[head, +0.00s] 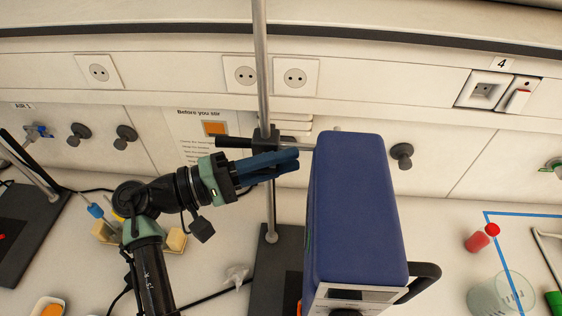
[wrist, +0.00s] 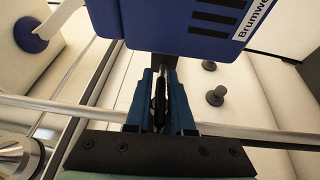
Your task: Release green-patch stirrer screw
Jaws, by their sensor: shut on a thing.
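The stirrer is a blue box (head: 355,210) beside a metal stand rod (head: 262,70); its underside with dark slots and part of a label shows in the wrist view (wrist: 195,25). A dark clamp (head: 265,140) sits on the rod, with a black handle (head: 232,142) pointing left. My gripper (head: 296,160) has its blue fingers just below the clamp, left of the box. In the wrist view my gripper (wrist: 160,85) is shut on a narrow dark piece (wrist: 160,100), apparently the screw. The fingers hide much of it. I cannot make out a green patch on it.
A stand base (head: 275,270) lies below the stirrer. A small rack (head: 105,230) is behind my arm at left. Wall sockets (head: 243,73) and a notice (head: 205,135) are behind.

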